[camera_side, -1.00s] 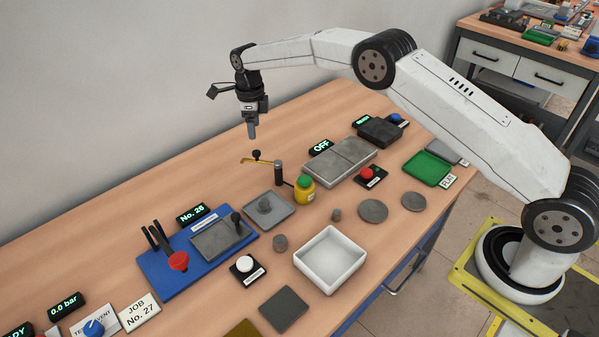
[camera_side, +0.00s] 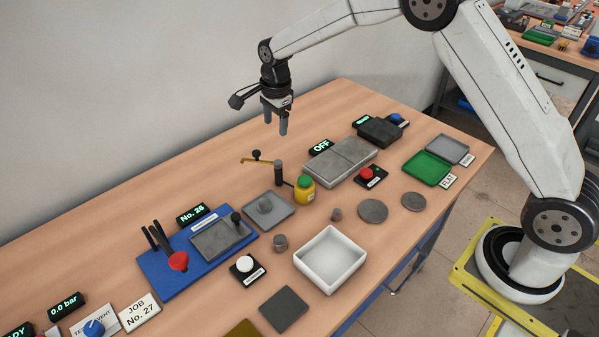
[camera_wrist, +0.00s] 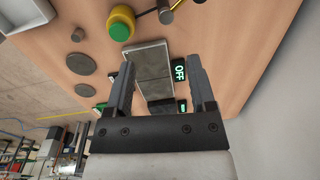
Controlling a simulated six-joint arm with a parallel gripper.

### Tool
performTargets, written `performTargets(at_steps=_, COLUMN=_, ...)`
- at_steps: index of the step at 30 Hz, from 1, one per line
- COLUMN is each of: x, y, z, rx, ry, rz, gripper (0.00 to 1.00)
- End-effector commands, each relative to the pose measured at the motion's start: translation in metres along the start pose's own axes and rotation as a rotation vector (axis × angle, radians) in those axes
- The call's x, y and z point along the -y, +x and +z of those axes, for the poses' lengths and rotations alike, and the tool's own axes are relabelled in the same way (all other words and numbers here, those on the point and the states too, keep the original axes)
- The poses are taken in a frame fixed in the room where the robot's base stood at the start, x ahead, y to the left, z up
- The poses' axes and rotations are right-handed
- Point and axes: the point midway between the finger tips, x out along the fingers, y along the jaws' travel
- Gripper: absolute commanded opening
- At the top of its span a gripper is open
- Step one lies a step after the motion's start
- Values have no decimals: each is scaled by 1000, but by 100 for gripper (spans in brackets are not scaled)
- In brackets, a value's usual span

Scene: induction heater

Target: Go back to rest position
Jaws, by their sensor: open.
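My gripper (camera_side: 275,126) hangs in the air above the back of the bench, pointing down. Its two fingers are apart with nothing between them. In the wrist view the open gripper (camera_wrist: 163,85) shows against the grey two-part plate (camera_wrist: 149,72) on the bench beyond it. In the side view that plate (camera_side: 339,162) lies to the right of and below the gripper, by a display reading OFF (camera_side: 321,147).
Below the gripper stand a post with a yellow arm (camera_side: 262,162) and a yellow jar with a green lid (camera_side: 304,189). A white open box (camera_side: 330,259), a blue fixture (camera_side: 160,272) and a green tray (camera_side: 427,168) also occupy the bench. The air around the gripper is clear.

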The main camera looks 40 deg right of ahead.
Motion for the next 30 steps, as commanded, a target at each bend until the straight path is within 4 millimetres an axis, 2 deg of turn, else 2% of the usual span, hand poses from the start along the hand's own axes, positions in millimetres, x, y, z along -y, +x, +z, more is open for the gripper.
performTargets(at_steps=14, x=-91, y=-23, z=-17, rx=-16, ry=-622, rz=-62, gripper=71)
performTargets(at_steps=30, x=-220, y=-28, z=-32, rx=-84, ry=-1323, rz=-115, gripper=71)
